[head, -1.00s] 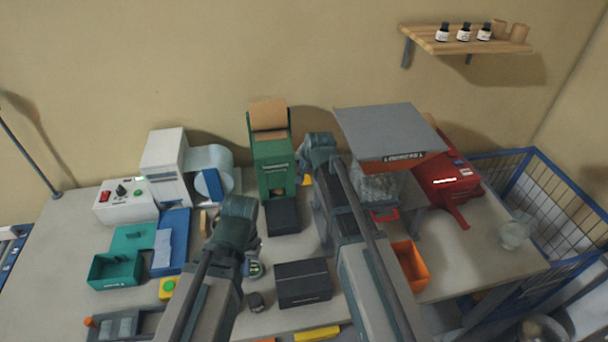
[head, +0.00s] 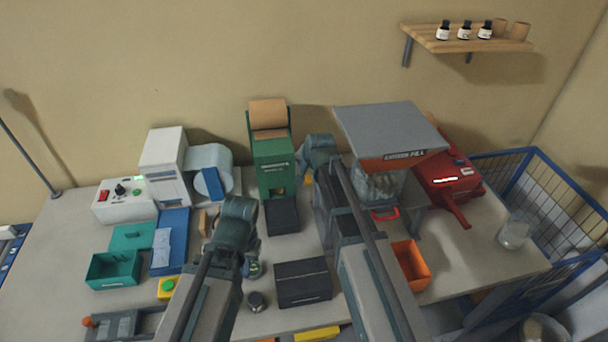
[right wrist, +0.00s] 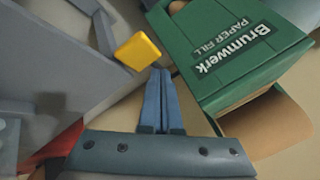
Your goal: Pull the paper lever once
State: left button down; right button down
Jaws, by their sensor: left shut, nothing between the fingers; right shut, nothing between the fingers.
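The green paper fill machine (head: 273,165) stands at the back middle of the table, with a brown paper roll (head: 268,113) on top. Its lever shows a yellow end (head: 307,180) at the machine's right side, partly hidden by my right arm in the head view. In the right wrist view the yellow lever end (right wrist: 138,51) is just ahead and left of my right gripper (right wrist: 160,72), whose fingers are shut and empty. They look very close to it; I cannot tell if they touch. My left gripper (head: 253,268) is shut and empty, low over the table in front of the machine.
A black tray (head: 283,216) sits before the machine and a dark box (head: 303,282) nearer. The grey-topped cushion fill machine (head: 390,125) and an orange bin (head: 411,265) are to the right. Teal and blue bins and a white machine (head: 165,165) stand left.

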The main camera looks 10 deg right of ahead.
jog(key=shift+s+f+b, duration=0.2)
jog(key=shift+f+b, duration=0.5)
jog(key=shift+b, duration=0.05)
dwell(0.8)
jog(key=shift+r, duration=0.1)
dwell(0.5)
jog(key=shift+w+r+p, duration=0.25)
jog(key=shift+r+p, duration=0.8)
jog(key=shift+p, duration=0.1)
jog(key=r+p, duration=0.3)
jog(key=w+r+p, duration=0.1)
jog(key=r+p, duration=0.1)
jog(key=shift+s+f, duration=0.1)
jog(key=shift+s, duration=0.05)
dwell(0.7)
